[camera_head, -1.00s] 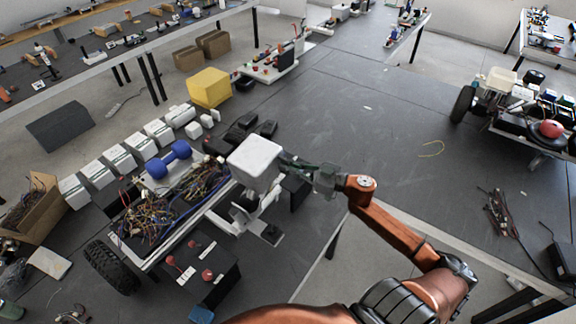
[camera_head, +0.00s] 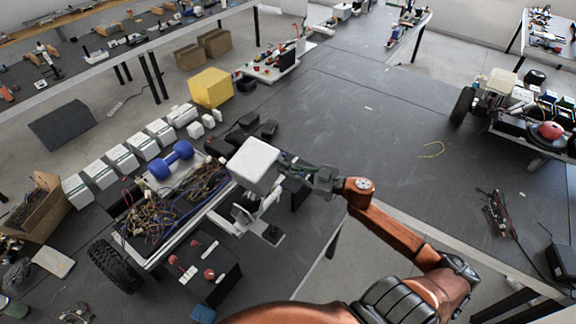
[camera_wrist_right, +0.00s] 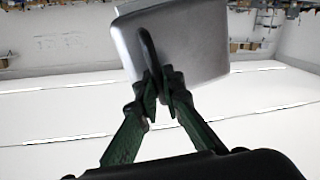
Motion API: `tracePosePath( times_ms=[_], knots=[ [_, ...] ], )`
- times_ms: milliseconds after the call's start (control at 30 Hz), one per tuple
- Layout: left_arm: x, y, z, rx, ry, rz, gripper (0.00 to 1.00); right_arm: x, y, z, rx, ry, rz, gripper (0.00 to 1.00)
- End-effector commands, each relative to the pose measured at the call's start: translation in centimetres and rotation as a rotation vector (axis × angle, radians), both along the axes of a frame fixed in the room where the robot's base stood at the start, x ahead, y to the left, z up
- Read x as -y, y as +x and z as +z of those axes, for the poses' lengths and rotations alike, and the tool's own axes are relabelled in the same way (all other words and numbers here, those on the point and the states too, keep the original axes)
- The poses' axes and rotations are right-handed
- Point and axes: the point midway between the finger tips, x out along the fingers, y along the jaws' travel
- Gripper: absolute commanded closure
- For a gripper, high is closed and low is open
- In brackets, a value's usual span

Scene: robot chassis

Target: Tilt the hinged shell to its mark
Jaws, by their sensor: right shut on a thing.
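My right gripper (camera_head: 298,172) reaches the shell from the right. In the right wrist view its green fingers (camera_wrist_right: 163,90) are shut on the handle. The hinge and the mark cannot be made out. My left gripper is not in view.
Blue dumbbell-like part (camera_head: 172,160) and loose wires (camera_head: 165,215) lie on the chassis. A black box with red knobs (camera_head: 212,275) stands in front. White boxes (camera_head: 122,159) and a yellow block (camera_head: 211,87) are behind.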

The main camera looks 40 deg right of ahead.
Motion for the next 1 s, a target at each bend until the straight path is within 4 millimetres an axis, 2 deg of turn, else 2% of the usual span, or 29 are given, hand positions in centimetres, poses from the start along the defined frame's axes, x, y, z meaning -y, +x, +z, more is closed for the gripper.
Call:
tracePosePath(
  times_ms=[167,200,300,667,767,1000],
  knots=[
    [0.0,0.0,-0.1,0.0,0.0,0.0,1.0,0.0,0.0,0.0,0.002,0.0,0.0,1.0],
    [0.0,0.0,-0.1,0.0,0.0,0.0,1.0,0.0,0.0,0.0,0.002,0.0,0.0,0.92],
    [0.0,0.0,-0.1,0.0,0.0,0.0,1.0,0.0,0.0,0.0,0.002,0.001,0.001,0.85],
    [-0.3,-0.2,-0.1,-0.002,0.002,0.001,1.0,0.2,-0.4,0.0,0.0,0.001,0.0,0.85],
    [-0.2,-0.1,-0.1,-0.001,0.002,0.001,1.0,0.8,-1.5,-0.1,-0.001,0.002,0.0,0.85],
    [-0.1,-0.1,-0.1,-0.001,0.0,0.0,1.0,3.1,-5.9,0.0,-0.003,0.002,-0.002,0.85]
  ],
)
